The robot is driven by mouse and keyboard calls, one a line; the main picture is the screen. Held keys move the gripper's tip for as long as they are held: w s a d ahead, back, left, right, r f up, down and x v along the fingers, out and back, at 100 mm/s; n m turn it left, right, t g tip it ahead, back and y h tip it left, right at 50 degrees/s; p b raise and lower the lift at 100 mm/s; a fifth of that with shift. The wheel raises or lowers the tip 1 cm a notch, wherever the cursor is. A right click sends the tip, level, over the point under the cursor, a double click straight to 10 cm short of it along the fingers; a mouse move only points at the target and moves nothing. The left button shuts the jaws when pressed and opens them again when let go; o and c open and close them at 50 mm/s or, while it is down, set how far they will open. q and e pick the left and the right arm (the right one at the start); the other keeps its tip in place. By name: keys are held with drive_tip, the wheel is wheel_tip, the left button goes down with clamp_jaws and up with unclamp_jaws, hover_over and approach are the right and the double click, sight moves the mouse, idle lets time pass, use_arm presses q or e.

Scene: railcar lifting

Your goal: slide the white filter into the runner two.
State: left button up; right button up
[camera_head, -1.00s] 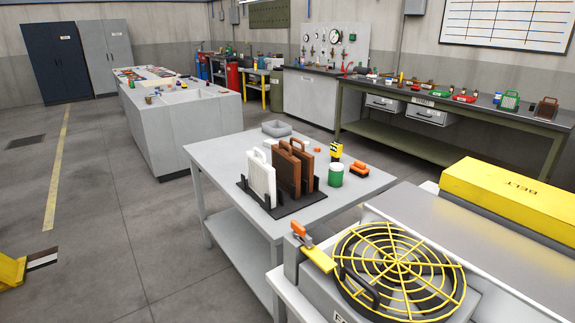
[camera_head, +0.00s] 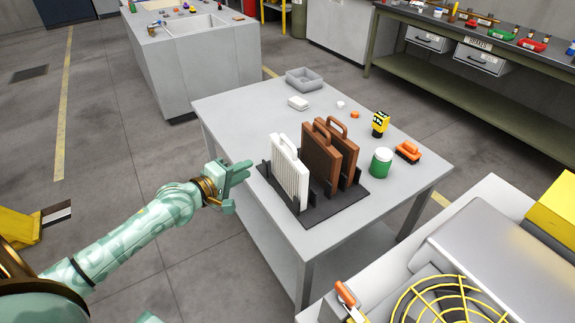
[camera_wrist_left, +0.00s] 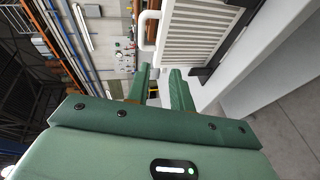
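The white filter (camera_head: 289,175), a pleated panel with a loop handle on top, stands upright in a black rack (camera_head: 330,205) on the grey table. Two brown filters (camera_head: 322,158) stand beside it in the same rack. My left gripper (camera_head: 246,184) is open and empty, just left of the white filter and apart from it. In the left wrist view the gripper's two green fingers (camera_wrist_left: 160,75) have a gap between them, with the white filter (camera_wrist_left: 195,35) and its handle ahead. My right gripper is not in view. I cannot make out a part marked runner two.
The grey table (camera_head: 235,105) also holds a grey tray (camera_head: 304,80), a white block (camera_head: 298,103), a green can (camera_head: 381,162), a yellow-black item (camera_head: 380,123) and an orange tool (camera_head: 408,152). A machine with a yellow fan guard (camera_head: 440,305) stands at the lower right.

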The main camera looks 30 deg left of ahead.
use_arm(q)
wheel_tip(320, 180, up, 3)
drive_tip(key=w+d, duration=0.1)
drive_tip(key=b, duration=0.3)
approach(286, 142)
drive_tip(key=w+f, duration=0.2)
drive_tip(key=w, duration=0.2)
drive_tip(key=shift+h, duration=0.4)
drive_tip(key=b+x, duration=0.1)
drive_tip(key=x, duration=0.3)
drive_tip(key=b+x, duration=0.1)
drive_tip(key=x, duration=0.1)
drive_tip(key=shift+w+d+r+b, duration=0.2)
drive_tip(key=shift+d+b, duration=0.15)
drive_tip(key=shift+d, duration=0.05)
drive_tip(key=shift+r, duration=0.15)
clamp_jaws()
